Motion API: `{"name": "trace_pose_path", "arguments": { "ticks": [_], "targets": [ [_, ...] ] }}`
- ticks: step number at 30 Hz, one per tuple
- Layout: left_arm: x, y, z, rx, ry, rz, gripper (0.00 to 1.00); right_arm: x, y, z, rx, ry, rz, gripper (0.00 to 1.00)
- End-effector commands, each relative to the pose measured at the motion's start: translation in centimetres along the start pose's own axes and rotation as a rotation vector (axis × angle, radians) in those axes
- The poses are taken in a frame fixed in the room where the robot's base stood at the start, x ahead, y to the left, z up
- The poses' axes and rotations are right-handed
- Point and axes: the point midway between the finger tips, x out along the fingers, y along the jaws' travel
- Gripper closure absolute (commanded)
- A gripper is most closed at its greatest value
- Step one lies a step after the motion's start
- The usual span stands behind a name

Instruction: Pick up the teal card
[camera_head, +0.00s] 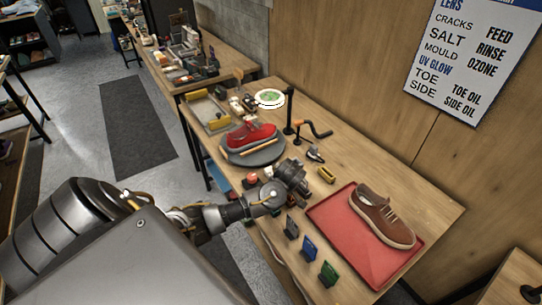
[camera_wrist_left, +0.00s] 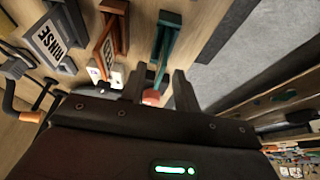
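In the left wrist view a teal card (camera_wrist_left: 163,42) stands nearly edge-on just beyond my left gripper's fingers (camera_wrist_left: 160,88). Its lower end in the picture lines up with the gap between them; I cannot tell whether it lies between the fingers. The fingers are apart and no object is clamped. In the head view my left gripper (camera_head: 300,188) is low over the table's front side, between the round turntable and the red tray. I cannot make out the teal card there; the gripper and arm may hide it. My right gripper is not in view.
Beside the teal card are a red-brown card (camera_wrist_left: 112,42) and a dark card reading RINSE (camera_wrist_left: 52,42). Dark (camera_head: 291,227), blue (camera_head: 308,248) and green (camera_head: 328,274) cards stand along the front edge. A red tray (camera_head: 336,226) holds a brown shoe (camera_head: 382,216). A turntable (camera_head: 262,158) bears a red shoe.

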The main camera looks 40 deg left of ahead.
Motion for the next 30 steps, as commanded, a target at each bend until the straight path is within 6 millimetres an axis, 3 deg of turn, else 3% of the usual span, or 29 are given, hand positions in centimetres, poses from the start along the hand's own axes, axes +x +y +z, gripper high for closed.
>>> {"name": "trace_pose_path", "arguments": {
  "ticks": [4, 9, 17, 25, 30],
  "targets": [
    [1.9, -0.2, -0.4, -0.001, -0.003, -0.007, 0.69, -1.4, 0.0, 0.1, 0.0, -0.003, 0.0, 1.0],
    [4.2, -0.2, -0.4, 0.0, -0.001, -0.005, 0.69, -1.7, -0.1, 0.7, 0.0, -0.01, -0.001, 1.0],
    [4.6, -0.1, -0.4, 0.001, 0.0, -0.001, 0.69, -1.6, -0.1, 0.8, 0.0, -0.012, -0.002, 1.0],
    [4.6, -0.1, -0.4, 0.0, 0.0, -0.001, 1.0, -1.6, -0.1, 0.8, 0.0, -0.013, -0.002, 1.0],
    [4.6, -0.1, -0.4, 0.0, 0.0, -0.001, 1.0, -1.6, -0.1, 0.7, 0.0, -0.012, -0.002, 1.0]
  ]
}}
